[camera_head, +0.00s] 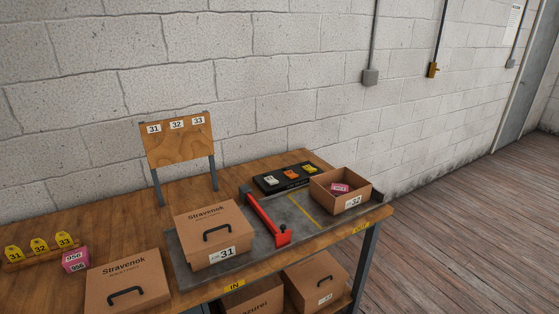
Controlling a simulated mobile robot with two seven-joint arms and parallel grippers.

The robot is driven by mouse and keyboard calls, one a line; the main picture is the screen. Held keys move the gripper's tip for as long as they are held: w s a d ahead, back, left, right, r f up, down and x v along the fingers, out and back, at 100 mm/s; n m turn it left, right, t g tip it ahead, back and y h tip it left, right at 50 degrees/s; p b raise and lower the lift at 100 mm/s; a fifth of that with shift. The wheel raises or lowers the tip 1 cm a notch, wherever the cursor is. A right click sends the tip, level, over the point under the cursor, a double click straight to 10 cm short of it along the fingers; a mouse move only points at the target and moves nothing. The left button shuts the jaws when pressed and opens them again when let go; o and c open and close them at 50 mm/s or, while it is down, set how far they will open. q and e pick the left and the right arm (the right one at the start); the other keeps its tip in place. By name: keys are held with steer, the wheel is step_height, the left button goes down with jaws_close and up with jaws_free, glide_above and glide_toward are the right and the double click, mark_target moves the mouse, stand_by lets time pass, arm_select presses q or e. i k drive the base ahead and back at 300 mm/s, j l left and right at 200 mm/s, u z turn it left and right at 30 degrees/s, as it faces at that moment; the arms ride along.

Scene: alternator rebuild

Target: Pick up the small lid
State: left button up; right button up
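A brown cardboard box marked 31 (217,252) stands on a grey mat. Its lid (213,222) is on, with a black handle and the word Stravenok. A second Stravenok lid with a black handle (127,281) shows at the bottom left, cut by the picture's edge; I cannot tell whether a box is under it. Which lid is the small one is not clear from this view. An open box marked 32 (353,203) has no lid on and holds a pink block (340,188). Neither of my grippers is in view.
A red bar tool (266,217) lies on the grey mat (301,236) between the boxes. A black tray (267,188) holds coloured pieces. Yellow tags (40,246) and a pink block (75,260) are at left. A wooden sign (178,142) stands behind. More boxes (318,281) sit below.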

mark_target(135, 284)
steer(key=u, duration=1.45)
steer(key=z, duration=1.9)
steer(key=u, duration=1.9)
